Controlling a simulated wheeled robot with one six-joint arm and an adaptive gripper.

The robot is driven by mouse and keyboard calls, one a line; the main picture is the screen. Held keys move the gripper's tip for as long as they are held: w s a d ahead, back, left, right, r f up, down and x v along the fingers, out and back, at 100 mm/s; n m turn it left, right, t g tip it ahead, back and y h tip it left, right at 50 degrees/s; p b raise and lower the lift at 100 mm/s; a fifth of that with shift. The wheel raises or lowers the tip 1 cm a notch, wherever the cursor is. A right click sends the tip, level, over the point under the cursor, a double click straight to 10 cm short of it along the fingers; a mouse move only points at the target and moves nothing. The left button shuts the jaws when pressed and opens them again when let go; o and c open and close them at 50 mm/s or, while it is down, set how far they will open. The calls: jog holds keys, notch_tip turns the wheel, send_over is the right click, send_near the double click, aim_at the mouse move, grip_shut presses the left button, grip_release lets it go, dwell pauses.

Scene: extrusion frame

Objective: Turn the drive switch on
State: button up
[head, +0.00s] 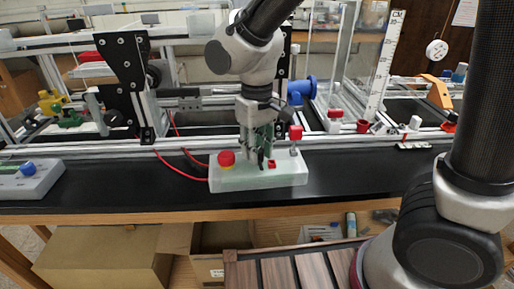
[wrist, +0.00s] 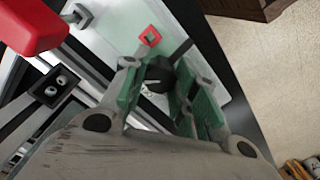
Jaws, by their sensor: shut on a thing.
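A pale control box (head: 285,178) stands near the front edge of the black bench. The drive switch appears to be the black rotary knob (wrist: 158,74) with a light mark line, on the box's top face. My gripper (head: 259,152) points down over the middle of the box. In the wrist view my gripper (wrist: 157,92) has its green-padded fingers on both sides of the knob, shut on it. In the head view the fingers mostly hide the knob. A small red square part (wrist: 150,37) sits beside it on the box.
A red mushroom button (head: 227,157) is on the box's left end, and a red-topped lever (head: 295,133) stands at its back right. A red cable (head: 181,169) runs from the box's left. Another box with a blue button (head: 28,169) lies far left. The aluminium frame stands behind.

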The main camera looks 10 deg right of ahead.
jog(key=shift+m, duration=0.5)
jog(key=o, duration=1)
notch_tip(320, 180, up, 12)
dwell(0.3)
